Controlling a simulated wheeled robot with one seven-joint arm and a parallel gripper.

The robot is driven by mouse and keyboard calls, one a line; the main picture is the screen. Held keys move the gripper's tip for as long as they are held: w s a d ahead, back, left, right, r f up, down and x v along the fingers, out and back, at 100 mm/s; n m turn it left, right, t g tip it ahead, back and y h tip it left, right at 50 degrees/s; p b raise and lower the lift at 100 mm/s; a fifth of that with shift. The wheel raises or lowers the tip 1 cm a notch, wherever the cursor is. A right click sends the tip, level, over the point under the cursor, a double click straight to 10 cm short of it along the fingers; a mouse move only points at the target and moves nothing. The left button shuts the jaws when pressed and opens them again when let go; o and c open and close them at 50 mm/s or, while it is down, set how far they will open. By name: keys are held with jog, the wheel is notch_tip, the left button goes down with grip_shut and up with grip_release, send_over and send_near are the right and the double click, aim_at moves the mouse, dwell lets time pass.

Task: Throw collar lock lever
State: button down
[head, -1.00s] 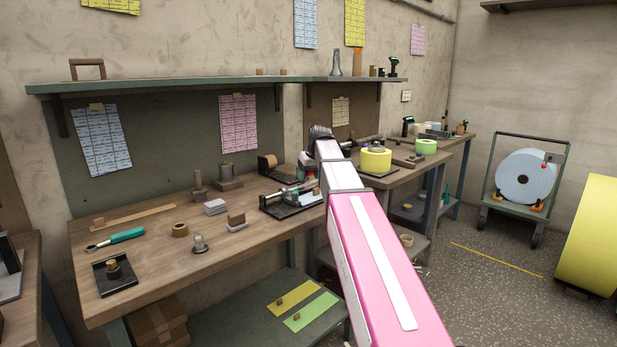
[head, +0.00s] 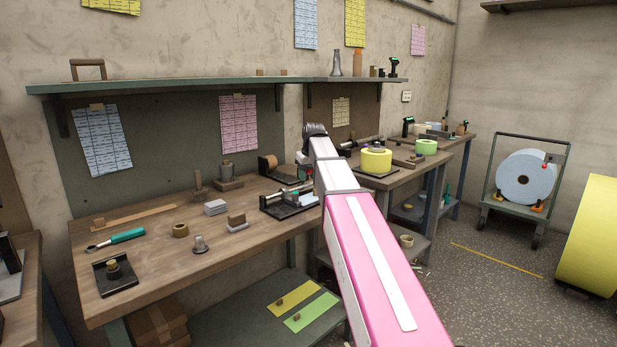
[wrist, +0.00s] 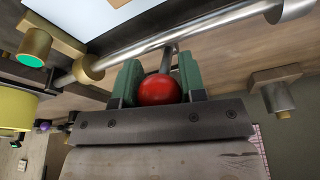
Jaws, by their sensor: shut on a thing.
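In the wrist view, a red ball knob (wrist: 160,89) sits on the end of a short metal lever (wrist: 168,58). The lever meets a long steel shaft (wrist: 190,32), which carries a brass collar (wrist: 88,68) to the left. My gripper (wrist: 157,76) is shut on the red knob, with one green finger on each side. In the head view, the black-based shaft stand (head: 284,208) is on the wooden bench, partly behind my pink and white arm. My fingers and the knob are not clear there.
A second bench on the right bears a yellow roll (head: 376,160). A shelf (head: 200,83) runs above. A trolley with a pale blue roll (head: 526,177) stands far right.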

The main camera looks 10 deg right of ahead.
jog(key=c, duration=0.7)
grip_release()
jog(key=v, duration=1.1)
jog(key=shift+f, duration=0.1)
